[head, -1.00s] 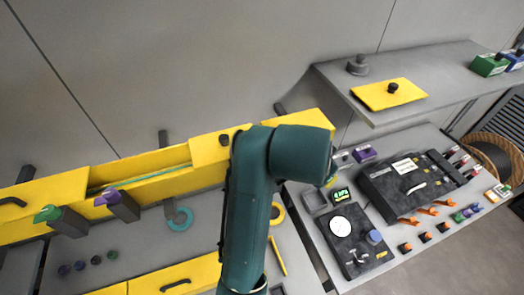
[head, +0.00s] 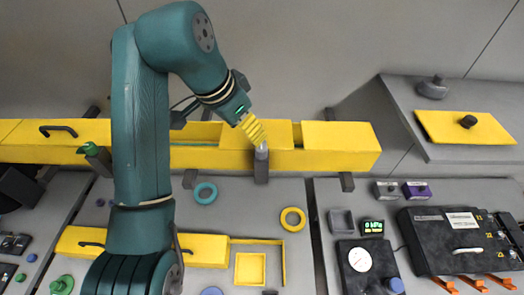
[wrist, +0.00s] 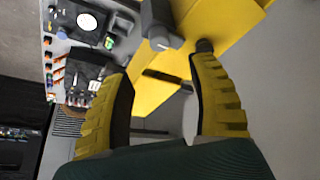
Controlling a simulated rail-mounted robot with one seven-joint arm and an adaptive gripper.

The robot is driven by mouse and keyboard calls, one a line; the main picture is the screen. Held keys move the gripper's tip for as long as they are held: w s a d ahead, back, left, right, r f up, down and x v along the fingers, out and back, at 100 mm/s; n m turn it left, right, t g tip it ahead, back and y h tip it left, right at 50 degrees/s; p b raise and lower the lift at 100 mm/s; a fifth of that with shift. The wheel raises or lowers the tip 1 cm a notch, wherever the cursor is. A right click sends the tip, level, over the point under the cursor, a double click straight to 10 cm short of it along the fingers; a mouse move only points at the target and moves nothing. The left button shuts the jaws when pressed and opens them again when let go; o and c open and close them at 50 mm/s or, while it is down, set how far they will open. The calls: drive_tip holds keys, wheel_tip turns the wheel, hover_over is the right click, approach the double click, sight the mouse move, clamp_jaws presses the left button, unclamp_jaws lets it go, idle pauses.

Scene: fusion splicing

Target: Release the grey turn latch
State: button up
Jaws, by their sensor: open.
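The grey turn latch (head: 262,152) sits on a dark grey block at the front of the yellow beam, near the beam's right part. In the wrist view the latch (wrist: 160,36) shows ahead of the gap between my fingers. My gripper (head: 260,140) comes down from the upper left, with its yellow fingertips close to the latch in the head view. In the wrist view my gripper (wrist: 162,62) is open, with one ridged yellow finger on each side and nothing between them. I cannot tell whether a fingertip touches the latch.
The yellow beam (head: 340,140) runs across the back of the bench. A green latch (head: 88,149) is at the left. A teal ring (head: 205,193) and a yellow ring (head: 293,219) lie in front. A black splicer (head: 455,235) and a shelf (head: 480,150) stand at the right.

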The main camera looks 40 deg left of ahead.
sight(260, 149)
drive_tip(key=b+x, duration=0.2)
drive_tip(key=x, duration=0.9)
drive_tip(key=shift+w+d+f, duration=0.1)
drive_tip(key=shift+w+f, duration=0.1)
drive_tip(key=shift+b, duration=0.3)
clamp_jaws()
